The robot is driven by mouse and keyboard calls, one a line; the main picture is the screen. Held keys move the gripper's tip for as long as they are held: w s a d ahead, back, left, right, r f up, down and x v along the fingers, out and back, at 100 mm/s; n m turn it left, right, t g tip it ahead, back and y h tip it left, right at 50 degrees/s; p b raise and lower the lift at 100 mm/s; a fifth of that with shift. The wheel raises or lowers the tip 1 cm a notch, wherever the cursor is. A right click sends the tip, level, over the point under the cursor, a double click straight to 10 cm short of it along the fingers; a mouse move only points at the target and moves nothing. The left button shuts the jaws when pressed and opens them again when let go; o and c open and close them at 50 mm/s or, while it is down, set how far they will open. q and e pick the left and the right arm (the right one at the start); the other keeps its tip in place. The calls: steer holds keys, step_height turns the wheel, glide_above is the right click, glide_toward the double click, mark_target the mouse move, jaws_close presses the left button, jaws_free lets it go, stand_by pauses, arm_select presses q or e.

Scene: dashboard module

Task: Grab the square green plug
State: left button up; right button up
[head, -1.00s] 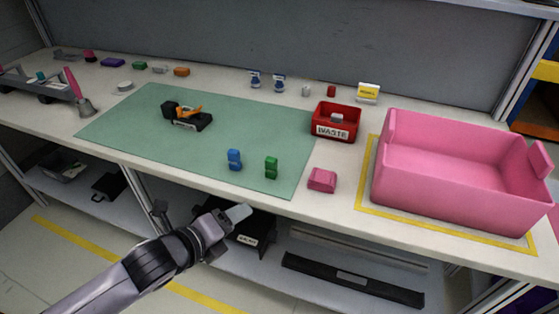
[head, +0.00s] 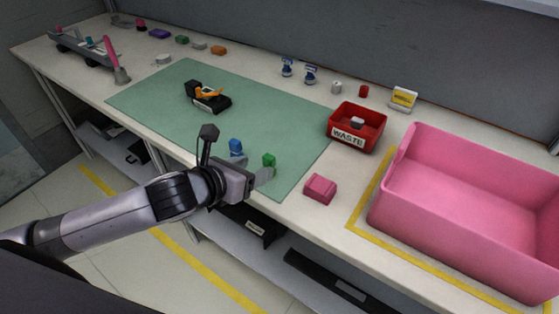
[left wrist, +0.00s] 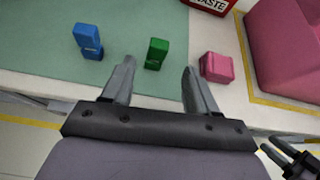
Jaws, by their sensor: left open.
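The green plug (left wrist: 156,53) is a small blocky piece standing near the front edge of the green mat. It also shows in the head view (head: 269,160), partly hidden by my gripper. My left gripper (left wrist: 158,75) is open and empty. In the left wrist view the plug appears between and just beyond its two fingertips, apart from both. In the head view the left gripper (head: 262,177) is at the front edge of the table, close to the plug.
A blue plug (left wrist: 87,40) stands left of the green one, and a pink block (left wrist: 217,67) lies to its right. A red waste bin (head: 357,127) and a large pink bin (head: 470,205) stand farther right. The mat (head: 165,95) is mostly clear around a black-and-orange device (head: 208,97).

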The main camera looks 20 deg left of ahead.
mark_target(267, 162)
arm_select(q)
steer(key=shift+w+d+r+m, duration=0.2)
steer(key=shift+w+m, duration=0.1)
steer(key=shift+w, duration=0.1)
steer(key=shift+a+f+x, duration=0.1)
steer(key=shift+a+x, duration=0.05)
steer(key=shift+x, duration=1.6)
steer(key=shift+a+f+x, duration=0.15)
steer(key=shift+x, duration=1.55)
steer(key=c, duration=1)
